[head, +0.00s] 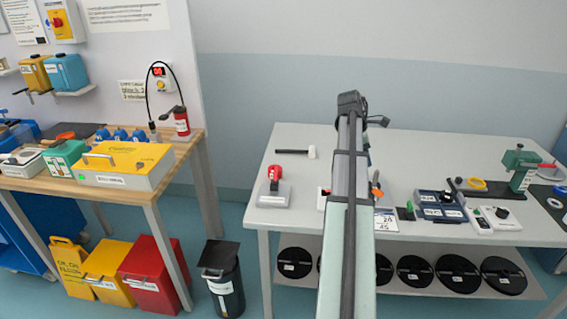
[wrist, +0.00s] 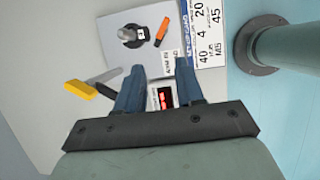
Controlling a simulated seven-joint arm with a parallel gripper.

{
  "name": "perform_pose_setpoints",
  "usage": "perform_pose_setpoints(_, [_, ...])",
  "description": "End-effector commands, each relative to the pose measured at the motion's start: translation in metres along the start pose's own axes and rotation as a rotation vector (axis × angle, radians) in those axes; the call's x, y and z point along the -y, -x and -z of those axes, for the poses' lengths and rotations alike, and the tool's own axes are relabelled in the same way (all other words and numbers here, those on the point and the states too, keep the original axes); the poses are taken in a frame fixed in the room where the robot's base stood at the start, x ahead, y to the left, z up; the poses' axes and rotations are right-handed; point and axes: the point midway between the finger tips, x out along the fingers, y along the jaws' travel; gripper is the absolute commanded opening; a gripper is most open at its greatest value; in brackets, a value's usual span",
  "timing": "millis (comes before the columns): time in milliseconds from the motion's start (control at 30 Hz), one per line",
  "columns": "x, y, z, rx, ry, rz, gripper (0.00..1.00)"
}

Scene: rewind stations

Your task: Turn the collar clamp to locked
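A pale plate (wrist: 110,28) on the bench top shows in the wrist view. In the head view an orange piece (head: 376,189) shows just right of my arm, which hides much of that area. My gripper (wrist: 159,66) is open and empty, its blue fingers apart and short of the hub in the picture. A small red-digit display (wrist: 164,98) shows between the fingers.
A yellow-handled tool (wrist: 80,89) lies left of the fingers. A number card (wrist: 207,30) is at the plate's right. On the grey bench (head: 410,150) stand a red-topped device (head: 274,185), dark trays (head: 440,206) and a green press (head: 520,165). The bench's back middle is clear.

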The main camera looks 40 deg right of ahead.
Motion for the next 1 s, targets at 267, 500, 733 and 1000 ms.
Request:
perform_pose_setpoints(267, [-0.016, -0.001, 0.044, -0.065, -0.030, -0.065, 0.37])
perform_pose_setpoints(500, [-0.027, -0.001, 0.081, -0.127, -0.062, -0.111, 0.37])
perform_pose_setpoints(733, [-0.036, 0.002, 0.117, -0.192, -0.094, -0.151, 0.37])
perform_pose_setpoints(1000, [-0.044, 0.005, 0.159, -0.271, -0.136, -0.188, 0.37])
